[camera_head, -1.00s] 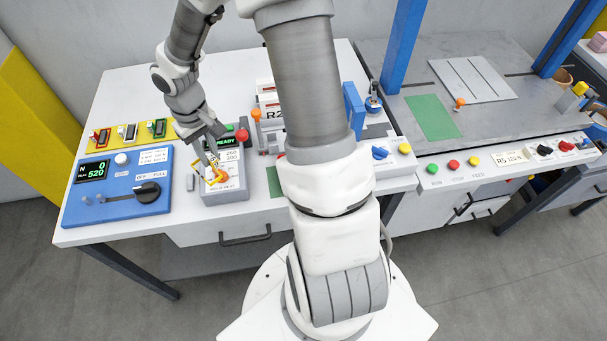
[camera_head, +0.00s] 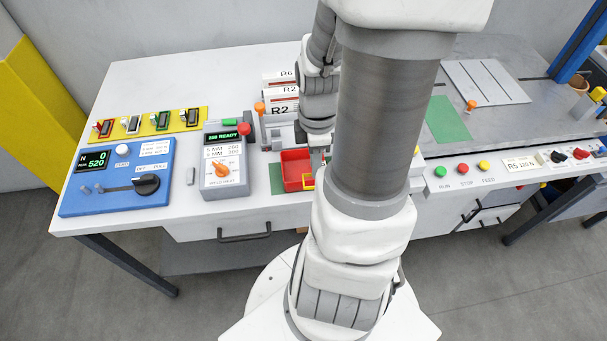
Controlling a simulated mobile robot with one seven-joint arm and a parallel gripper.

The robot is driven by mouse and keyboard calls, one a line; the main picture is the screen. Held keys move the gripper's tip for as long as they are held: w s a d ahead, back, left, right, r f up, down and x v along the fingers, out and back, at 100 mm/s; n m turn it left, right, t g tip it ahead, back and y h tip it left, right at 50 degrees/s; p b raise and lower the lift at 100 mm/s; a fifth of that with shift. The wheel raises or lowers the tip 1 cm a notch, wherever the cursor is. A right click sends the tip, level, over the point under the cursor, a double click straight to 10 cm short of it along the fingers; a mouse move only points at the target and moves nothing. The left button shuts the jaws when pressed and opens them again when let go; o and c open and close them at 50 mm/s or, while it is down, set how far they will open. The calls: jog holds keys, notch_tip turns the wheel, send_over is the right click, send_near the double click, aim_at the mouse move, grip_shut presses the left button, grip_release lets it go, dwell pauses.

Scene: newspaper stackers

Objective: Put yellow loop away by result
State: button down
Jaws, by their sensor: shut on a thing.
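The yellow loop (camera_head: 308,182) shows as a small yellow piece at the front right of a red tray (camera_head: 294,158). My gripper (camera_head: 317,168) points down at the tray's right side, shut on the yellow loop. The fingers are small and partly hidden by my own arm. I cannot tell whether the loop touches the tray. The blue tester (camera_head: 115,195) at the left has a display (camera_head: 92,160) reading N 520. The grey unit (camera_head: 223,150) beside it has a lit green display and an orange knob (camera_head: 222,169).
A yellow rack (camera_head: 150,127) with several coloured pieces lies behind the tester. White R-labelled boxes (camera_head: 281,103) and an orange-topped lever (camera_head: 260,109) stand behind the tray. My arm hides the bench right of the tray. A green mat (camera_head: 446,120) lies farther right.

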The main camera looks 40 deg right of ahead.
jog(key=shift+s+d, duration=0.15)
jog(key=shift+s, duration=0.15)
jog(key=shift+f+n, duration=0.2)
jog(key=shift+n, duration=0.1)
jog(key=b, duration=0.2)
send_over(299, 170)
notch_tip(299, 170, down, 7)
jog(key=shift+r, duration=0.15)
jog(key=shift+f, duration=2)
jog(key=shift+f, duration=0.1)
jog(key=shift+f+b, duration=0.45)
jog(key=shift+f, duration=0.05)
jog(key=c, duration=1)
grip_release()
jog(key=shift+c, duration=0.2)
